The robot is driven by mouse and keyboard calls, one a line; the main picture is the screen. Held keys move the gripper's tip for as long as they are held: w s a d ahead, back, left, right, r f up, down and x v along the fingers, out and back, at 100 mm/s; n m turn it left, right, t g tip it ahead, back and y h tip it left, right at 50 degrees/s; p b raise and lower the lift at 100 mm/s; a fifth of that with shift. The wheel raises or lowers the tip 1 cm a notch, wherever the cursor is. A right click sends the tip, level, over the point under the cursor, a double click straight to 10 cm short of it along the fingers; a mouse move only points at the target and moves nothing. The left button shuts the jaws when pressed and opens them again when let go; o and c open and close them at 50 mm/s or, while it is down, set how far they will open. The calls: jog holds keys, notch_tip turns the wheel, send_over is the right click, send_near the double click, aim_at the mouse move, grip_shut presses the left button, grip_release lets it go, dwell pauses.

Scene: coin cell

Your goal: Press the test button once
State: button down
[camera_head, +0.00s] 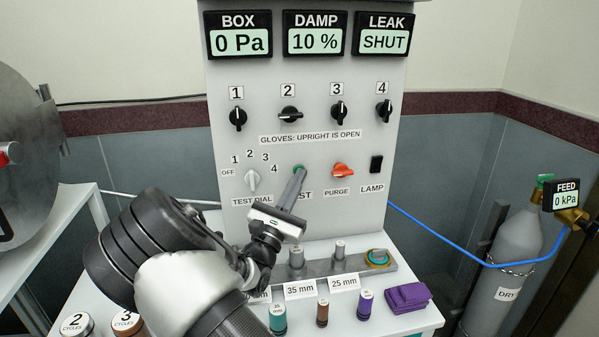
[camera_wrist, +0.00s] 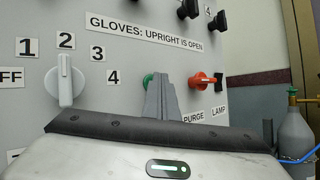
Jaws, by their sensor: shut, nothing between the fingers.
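The green test button (camera_head: 298,168) is on the grey panel, above the "TEST" label, which my fingers partly cover. It also shows in the wrist view (camera_wrist: 148,80), as a green edge left of my fingertips, which hide most of it. My gripper (camera_head: 300,174) is shut and empty, its fingers pointing at the panel with the tips at the button. In the wrist view the closed fingers (camera_wrist: 163,82) overlap the button's right side. I cannot tell whether the tips touch it or whether it is pressed in.
The white test dial (camera_head: 252,181) is left of the button, upright under "2" in the wrist view. The orange purge knob (camera_head: 343,170) and black lamp switch (camera_head: 376,164) are to the right. Below, a bench holds small cylinders, labels and a purple block (camera_head: 408,297).

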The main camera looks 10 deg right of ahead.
jog(key=shift+s+p, duration=0.45)
jog(key=shift+s, duration=0.35)
jog(key=s+p, duration=0.2)
jog(key=s, duration=0.3)
dwell(0.4)
dwell(0.4)
